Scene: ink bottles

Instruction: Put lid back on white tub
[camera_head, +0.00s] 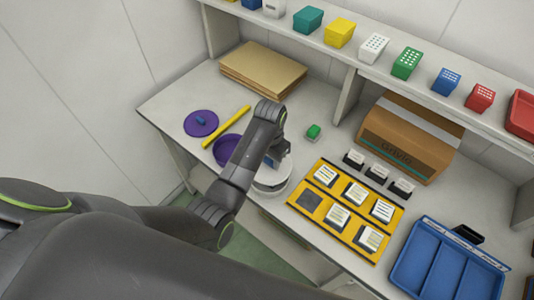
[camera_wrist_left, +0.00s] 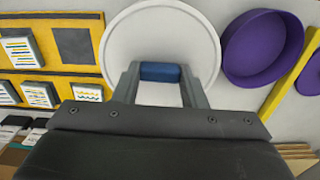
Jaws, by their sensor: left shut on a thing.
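My left gripper (camera_head: 275,157) is shut on the blue knob (camera_wrist_left: 160,72) of a white round lid (camera_wrist_left: 160,32). In the wrist view the knob sits between the two fingers, and the lid spreads out flat beyond them. In the head view the white tub (camera_head: 268,192) stands near the table's front edge, directly below the gripper. The lid is over the tub, partly hidden by my arm. I cannot tell whether the lid touches the tub's rim all round. My right gripper is in neither view.
Left of the white tub are an open purple tub (camera_head: 226,152), a yellow bar (camera_head: 226,127) and a purple lid (camera_head: 201,124). To the right are a yellow rack (camera_head: 318,207) with labelled blocks and a blue tray (camera_head: 413,270).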

